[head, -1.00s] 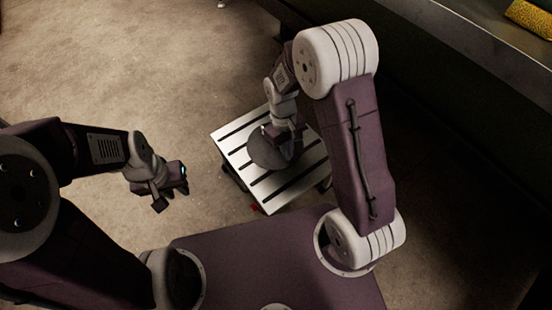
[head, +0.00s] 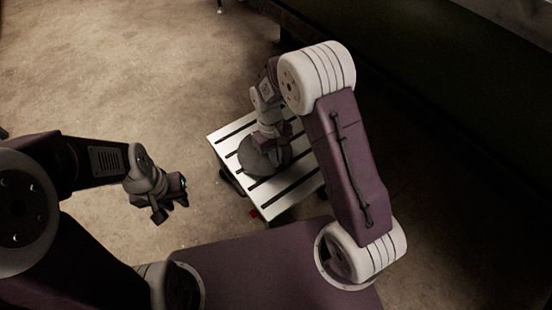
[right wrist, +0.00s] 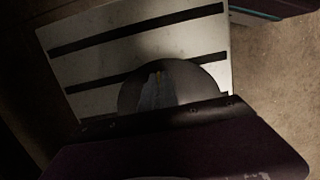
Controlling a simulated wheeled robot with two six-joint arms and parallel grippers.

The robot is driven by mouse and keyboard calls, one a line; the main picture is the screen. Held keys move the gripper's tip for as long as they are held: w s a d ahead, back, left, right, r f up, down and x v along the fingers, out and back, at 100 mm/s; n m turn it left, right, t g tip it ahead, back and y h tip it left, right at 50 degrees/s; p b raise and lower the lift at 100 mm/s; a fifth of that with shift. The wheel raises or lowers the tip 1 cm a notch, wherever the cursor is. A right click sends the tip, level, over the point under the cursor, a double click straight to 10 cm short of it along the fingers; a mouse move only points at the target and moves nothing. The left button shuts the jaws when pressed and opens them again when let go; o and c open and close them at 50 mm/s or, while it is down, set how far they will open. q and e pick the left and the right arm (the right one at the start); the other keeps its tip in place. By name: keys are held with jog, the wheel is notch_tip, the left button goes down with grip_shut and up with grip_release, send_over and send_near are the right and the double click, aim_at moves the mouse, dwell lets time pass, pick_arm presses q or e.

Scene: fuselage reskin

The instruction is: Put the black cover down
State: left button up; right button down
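The black cover (head: 258,160) is a dark rounded piece over the slatted light top of a small table (head: 232,142). In the right wrist view the cover (right wrist: 204,80) shows as a dark disc with a pale, shiny patch, its near part hidden by my gripper's body. My right gripper (head: 278,152) is right at the cover, over the table. Its fingertips are hidden, so its grip does not show. I cannot tell whether the cover touches the table top. My left gripper (head: 172,206) is empty, with its fingers apart, left of the table.
The small table has dark slots across its top and stands on bare floor (head: 110,70). A dark bench or wall (head: 450,80) runs along the right side. The floor left of the table is free.

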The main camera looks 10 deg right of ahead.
jog(key=c, duration=1.6)
grip_release()
notch_tip(320, 180, up, 12)
jog(key=w+p, duration=0.2)
jog(key=p, duration=0.7)
jog(key=s+d+r+m+t, duration=0.1)
jog(key=s+d, duration=0.1)
jog(key=s, duration=0.2)
jog(key=s+d+r+m+t, duration=0.1)
jog(key=s+d+m, duration=0.1)
jog(key=s, duration=0.3)
jog(key=s+d+r+m, duration=0.1)
jog(key=s+d+r, duration=0.1)
jog(key=s, duration=0.2)
jog(key=shift+s+d+m+t+y+b, duration=0.15)
jog(key=shift+m+t+y+b, duration=0.15)
jog(key=shift+t+y+b, duration=0.1)
